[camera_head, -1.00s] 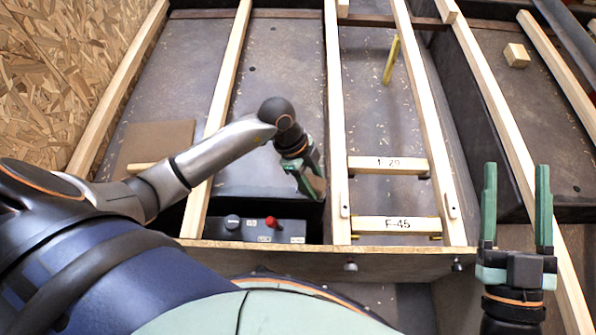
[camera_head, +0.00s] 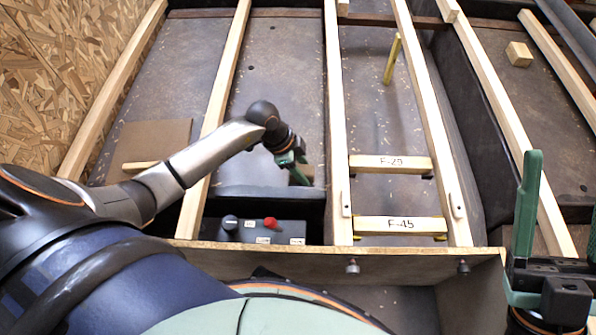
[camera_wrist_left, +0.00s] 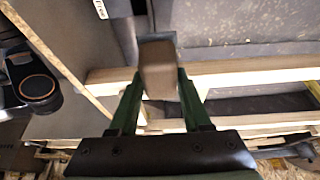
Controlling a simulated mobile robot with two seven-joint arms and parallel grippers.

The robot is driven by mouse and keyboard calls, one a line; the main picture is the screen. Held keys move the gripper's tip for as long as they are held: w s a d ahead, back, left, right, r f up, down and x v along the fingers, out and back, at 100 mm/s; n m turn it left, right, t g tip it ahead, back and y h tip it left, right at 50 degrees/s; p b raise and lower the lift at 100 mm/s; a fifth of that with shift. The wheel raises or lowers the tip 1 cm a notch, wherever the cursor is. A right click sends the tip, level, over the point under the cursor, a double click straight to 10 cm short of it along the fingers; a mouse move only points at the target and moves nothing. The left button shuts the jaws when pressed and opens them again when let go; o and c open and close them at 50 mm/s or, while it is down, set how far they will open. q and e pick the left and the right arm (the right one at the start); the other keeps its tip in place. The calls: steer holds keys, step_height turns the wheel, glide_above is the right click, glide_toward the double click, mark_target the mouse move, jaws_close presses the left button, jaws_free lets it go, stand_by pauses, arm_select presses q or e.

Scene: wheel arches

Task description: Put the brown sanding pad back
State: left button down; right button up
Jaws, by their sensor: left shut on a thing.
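The brown sanding pad (camera_wrist_left: 157,68) is a brown block between the fingers of my left gripper (camera_wrist_left: 158,95) in the left wrist view. My left gripper (camera_head: 299,174) is shut on it. In the head view it hangs between two pale battens, above the dark floor behind a black box, and the pad is mostly hidden by the gripper. My right gripper (camera_head: 563,190) is open and empty at the right edge, partly out of frame.
Long pale battens (camera_head: 334,120) run away from me, with crosspieces F-29 (camera_head: 391,164) and F-45 (camera_head: 401,225) between two. A black box (camera_head: 265,231) with a red knob (camera_head: 270,223) stands below my left gripper. A brown board (camera_head: 153,145) lies left; a small wood block (camera_head: 519,53) lies right.

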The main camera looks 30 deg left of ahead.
arm_select(q)
steer(key=w+a+f+b, duration=0.1)
steer(key=f, duration=0.1)
steer(key=w+a+f+b, duration=0.1)
steer(key=w+f, duration=0.1)
steer(key=w+a+f+b, duration=0.2)
steer(key=shift+f, duration=0.25)
steer(key=shift+w+a+f+b, duration=0.1)
steer(key=shift+w+f+b, duration=0.05)
steer(key=shift+f+b, duration=0.25)
step_height(320, 180, down, 3)
steer(key=shift+r+b, duration=0.1)
steer(key=shift+b, duration=1)
steer(key=shift+r, duration=0.1)
arm_select(e)
step_height(320, 180, down, 8)
steer(key=m, duration=0.1)
steer(key=shift+w+a+f+g, duration=0.25)
steer(key=shift+a+g, duration=0.05)
steer(key=shift+a, duration=0.1)
arm_select(q)
steer(key=shift+c, duration=1.8)
jaws_free()
